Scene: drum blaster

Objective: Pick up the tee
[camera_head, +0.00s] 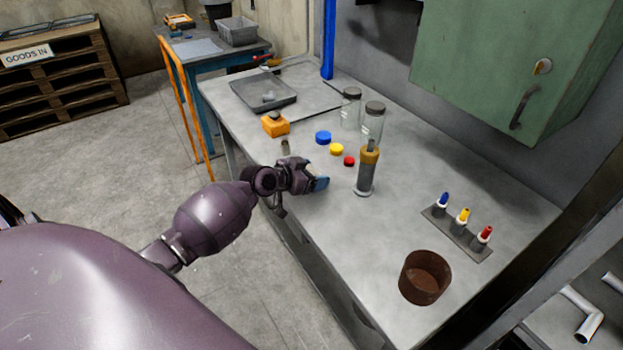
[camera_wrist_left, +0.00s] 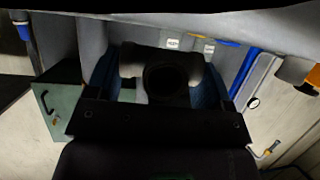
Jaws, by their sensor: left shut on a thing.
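The tee (camera_wrist_left: 160,77) is a dark pipe fitting with a round opening facing the left wrist camera. It sits between the blue fingertips of my left gripper (camera_wrist_left: 158,88), which is shut on it. In the head view my left gripper (camera_head: 317,184) is over the near edge of the grey workbench (camera_head: 390,270). The tee is hidden behind the fingers there, so I cannot tell its height above the bench. My right gripper is in neither view.
A brown pot (camera_head: 425,277) and a nozzle rack (camera_head: 457,233) stand at right. A grey tray (camera_head: 263,92) is farther back.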

